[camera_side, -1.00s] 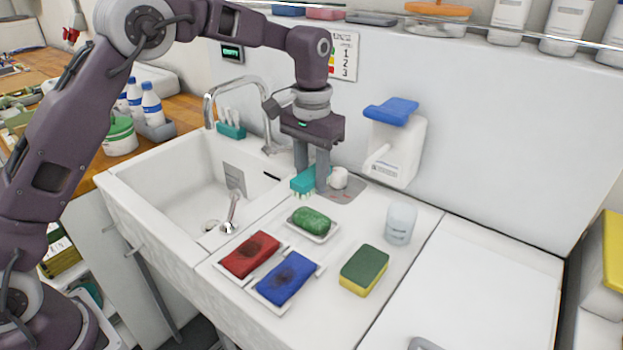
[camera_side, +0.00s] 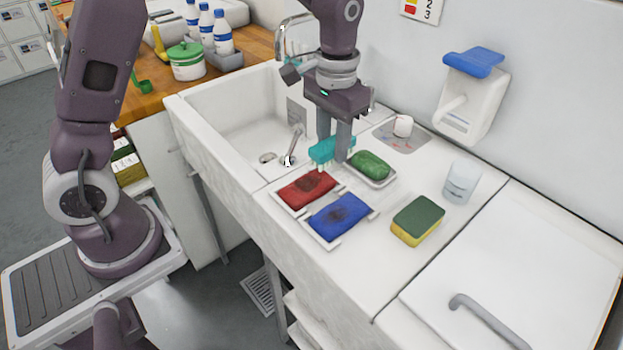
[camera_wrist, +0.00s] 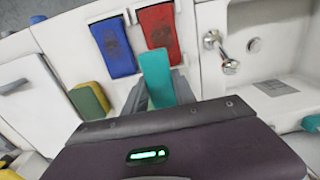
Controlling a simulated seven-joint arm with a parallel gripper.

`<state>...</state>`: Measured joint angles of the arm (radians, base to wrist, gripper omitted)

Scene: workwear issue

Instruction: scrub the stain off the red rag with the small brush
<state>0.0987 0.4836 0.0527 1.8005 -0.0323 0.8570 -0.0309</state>
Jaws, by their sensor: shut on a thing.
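The red rag (camera_side: 304,188) lies on a white tray on the counter beside the sink, with a dark stain on it. It also shows in the wrist view (camera_wrist: 158,28). My gripper (camera_side: 334,152) is shut on the small teal brush (camera_side: 326,149), whose pale bristles point down. The brush is just behind the red rag in the side view, near its far edge. In the wrist view the brush (camera_wrist: 156,76) reaches toward the rag's near end. I cannot tell whether the bristles touch anything.
A blue rag (camera_side: 339,217) with a dark stain lies on a tray beside the red one. A green soap (camera_side: 370,164) in a dish sits close to my gripper. A sponge (camera_side: 417,220) and a white cup (camera_side: 461,182) stand to the right. The sink (camera_side: 250,125) is at left.

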